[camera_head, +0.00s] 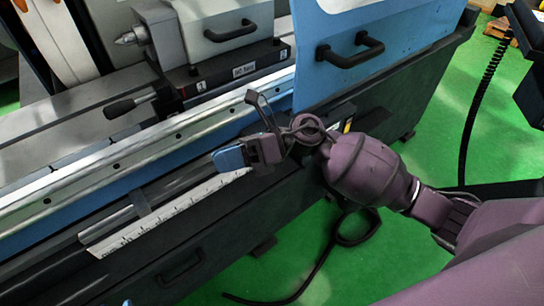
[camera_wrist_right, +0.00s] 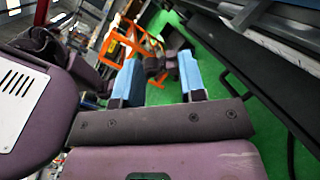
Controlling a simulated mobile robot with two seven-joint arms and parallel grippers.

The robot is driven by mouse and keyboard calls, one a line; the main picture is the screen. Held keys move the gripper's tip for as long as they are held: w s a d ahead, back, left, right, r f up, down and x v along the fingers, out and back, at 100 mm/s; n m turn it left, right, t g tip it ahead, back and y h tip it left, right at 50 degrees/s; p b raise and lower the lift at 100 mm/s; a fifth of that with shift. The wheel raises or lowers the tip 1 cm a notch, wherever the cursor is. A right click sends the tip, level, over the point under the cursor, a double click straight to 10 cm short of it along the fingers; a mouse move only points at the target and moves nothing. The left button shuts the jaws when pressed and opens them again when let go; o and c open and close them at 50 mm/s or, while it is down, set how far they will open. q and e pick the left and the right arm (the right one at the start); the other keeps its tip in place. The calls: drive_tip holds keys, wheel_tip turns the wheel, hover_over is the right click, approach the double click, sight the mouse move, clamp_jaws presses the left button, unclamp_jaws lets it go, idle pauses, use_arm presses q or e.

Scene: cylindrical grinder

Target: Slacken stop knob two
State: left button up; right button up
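My right gripper (camera_head: 230,158) reaches in from the right, in front of the grinder's front rail. One blue fingertip shows there, close to the rod above the white scale (camera_head: 165,215). In the right wrist view its two blue fingers (camera_wrist_right: 160,78) stand well apart, with no object clearly held between them. A small clamp-like piece (camera_head: 143,203) sits on the rod to the left. I cannot tell which part is stop knob two; it may be hidden by the gripper. A small blue tip at the bottom edge may be my left gripper (camera_head: 127,302).
The blue door (camera_head: 350,60) with a black handle (camera_head: 350,50) stands behind my right arm. A black-handled lever (camera_head: 130,104) juts from the table at left. A black cable (camera_head: 340,240) lies on the green floor. An orange frame (camera_wrist_right: 125,45) shows in the wrist view.

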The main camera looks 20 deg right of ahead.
drive_tip(key=w+d+f+n+h+b, duration=0.1)
drive_tip(key=w+d+f+n+h, duration=0.1)
drive_tip(key=h, duration=0.4)
drive_tip(key=w+d+f+n+h+b, duration=0.1)
drive_tip(key=w+d+n+h+b, duration=0.1)
drive_tip(key=w+d+n+h, duration=0.3)
drive_tip(key=w+d+f+n+t+h+b, duration=0.1)
drive_tip(key=w+d+f+n+h+b, duration=0.1)
drive_tip(key=w+d+n+h, duration=0.2)
drive_tip(key=shift+w+d+f+h, duration=0.2)
drive_tip(key=shift+w+d+h, duration=0.1)
drive_tip(key=shift+d+h, duration=0.35)
drive_tip(key=shift+w+d+f+h, duration=0.15)
drive_tip(key=shift+w+d+h, duration=0.25)
drive_tip(key=shift+h, duration=0.35)
drive_tip(key=shift+s+d+f, duration=0.1)
drive_tip(key=shift+f, duration=0.05)
wheel_tip(320, 180, down, 9)
drive_tip(key=shift+r+b, duration=0.1)
drive_tip(key=shift+b, duration=0.7)
drive_tip(key=shift+f, duration=0.7)
use_arm(q)
wheel_tip(320, 180, down, 8)
drive_tip(key=s+g, duration=0.1)
drive_tip(key=shift+d, duration=0.25)
drive_tip(key=shift+a, duration=0.15)
use_arm(e)
drive_tip(key=c, duration=0.6)
